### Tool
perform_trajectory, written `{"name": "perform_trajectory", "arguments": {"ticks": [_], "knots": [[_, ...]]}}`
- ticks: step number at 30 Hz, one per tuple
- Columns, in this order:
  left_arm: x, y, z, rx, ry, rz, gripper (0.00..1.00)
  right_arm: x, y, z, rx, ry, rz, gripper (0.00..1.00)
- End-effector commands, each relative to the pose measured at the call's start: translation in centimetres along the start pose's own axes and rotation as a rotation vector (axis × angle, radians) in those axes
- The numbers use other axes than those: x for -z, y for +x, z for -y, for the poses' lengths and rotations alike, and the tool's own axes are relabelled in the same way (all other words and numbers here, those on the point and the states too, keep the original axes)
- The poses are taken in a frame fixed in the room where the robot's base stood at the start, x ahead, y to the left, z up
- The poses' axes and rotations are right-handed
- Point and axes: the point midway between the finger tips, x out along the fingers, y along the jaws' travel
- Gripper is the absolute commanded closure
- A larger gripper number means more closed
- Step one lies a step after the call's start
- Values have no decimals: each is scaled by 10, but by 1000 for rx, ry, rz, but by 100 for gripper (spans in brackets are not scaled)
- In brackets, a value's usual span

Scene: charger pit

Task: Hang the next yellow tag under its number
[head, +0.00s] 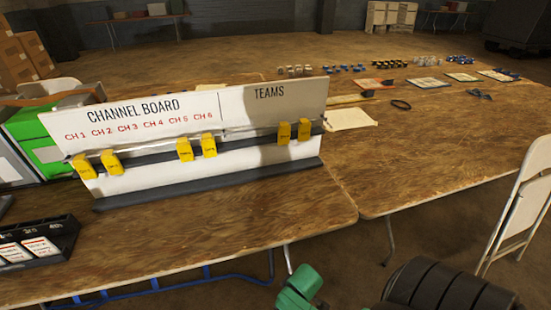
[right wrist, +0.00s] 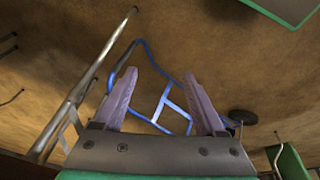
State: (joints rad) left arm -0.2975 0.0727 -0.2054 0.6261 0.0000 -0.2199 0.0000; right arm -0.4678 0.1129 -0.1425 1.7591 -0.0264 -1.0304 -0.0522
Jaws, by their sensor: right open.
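The white channel board (head: 135,118) stands on the wooden table in the head view, with red labels CH 1 to CH 6 on its left part and TEAMS on its right part. Yellow tags hang on its dark rail: one under CH 1 (head: 84,166), one under CH 2 (head: 111,162), and two around CH 5 (head: 184,149) and CH 6 (head: 208,145). The rail under CH 3 and CH 4 is bare. Two more yellow tags (head: 284,132) hang under TEAMS. My right gripper (right wrist: 160,75) is open and empty in the right wrist view, above the floor. My left gripper is not in view.
A black rack (head: 42,252) with white-and-red labelled items is at the table's left front. A green box (head: 28,122) stands behind the board. A second table (head: 440,155) at right holds papers and small parts. A folding chair (head: 519,208) stands at far right. Blue tubing (right wrist: 172,100) is below my right gripper.

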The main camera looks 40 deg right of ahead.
Motion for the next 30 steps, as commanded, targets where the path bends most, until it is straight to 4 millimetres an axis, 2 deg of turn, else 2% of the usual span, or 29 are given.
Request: {"name": "perform_trajectory", "arguments": {"ticks": [1,3,7,9,12,17,20,23,24,27,30], "knots": [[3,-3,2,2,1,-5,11,13,-22,-4,-7,-1,-17,28],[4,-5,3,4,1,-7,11,26,-50,-8,-15,-3,-31,28],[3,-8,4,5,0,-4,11,44,-101,-16,-33,-12,-59,28],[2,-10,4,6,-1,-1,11,54,-125,-29,-73,-56,-85,28],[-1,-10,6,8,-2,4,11,71,-141,-60,-193,-207,-131,28],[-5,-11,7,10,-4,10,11,100,-157,-114,-426,-507,-173,28],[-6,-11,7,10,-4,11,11,121,-171,-150,-608,-747,-166,28],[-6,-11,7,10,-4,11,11,150,-195,-190,-851,-1081,-100,28],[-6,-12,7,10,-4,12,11,164,-208,-206,-967,-1248,-46,28],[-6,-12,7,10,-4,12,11,198,-241,-235,-1254,-1694,171,28],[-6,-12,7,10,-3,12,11,220,-261,-246,-1441,-2031,405,28]]}}
